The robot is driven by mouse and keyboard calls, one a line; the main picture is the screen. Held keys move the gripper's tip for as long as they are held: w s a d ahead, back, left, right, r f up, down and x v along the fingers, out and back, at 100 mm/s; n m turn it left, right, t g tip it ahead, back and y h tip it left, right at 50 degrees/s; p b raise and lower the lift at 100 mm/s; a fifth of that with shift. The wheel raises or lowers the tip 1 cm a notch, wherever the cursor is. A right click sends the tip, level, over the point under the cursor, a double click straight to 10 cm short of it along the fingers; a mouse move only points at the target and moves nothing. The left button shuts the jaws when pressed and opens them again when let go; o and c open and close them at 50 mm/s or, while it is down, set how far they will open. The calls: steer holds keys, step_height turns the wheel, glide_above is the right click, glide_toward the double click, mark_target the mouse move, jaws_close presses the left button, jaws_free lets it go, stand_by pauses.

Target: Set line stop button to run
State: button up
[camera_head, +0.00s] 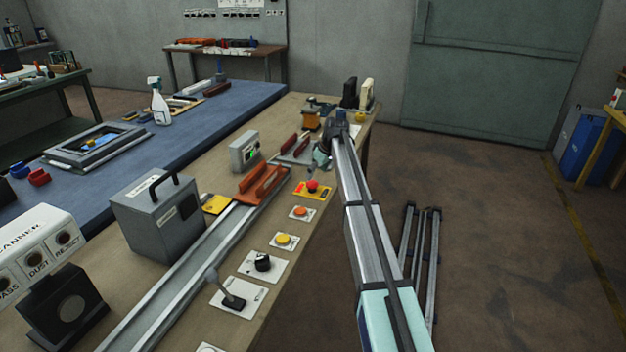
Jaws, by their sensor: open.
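A red mushroom button (312,186) on a yellow plate sits near the right edge of the brown bench, and it looks like the line stop button. Whether it is pressed in or raised is too small to tell. My arm reaches away from the lower right along the bench's right edge. My gripper (322,158) is at its far end, beyond the red button, open and apart from it. The fingers are small and partly merge with the things behind them.
Nearer along the bench edge are an orange button (301,212), a yellow button (284,239), a black knob (263,262) and a lever (232,300). A metal rail (190,275) with an orange-brown carrier (262,184) runs to their left. Floor to the right is mostly free.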

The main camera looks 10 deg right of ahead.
mark_target(312, 182)
steer(key=shift+p+x, duration=0.35)
steer(key=shift+x, duration=2.4)
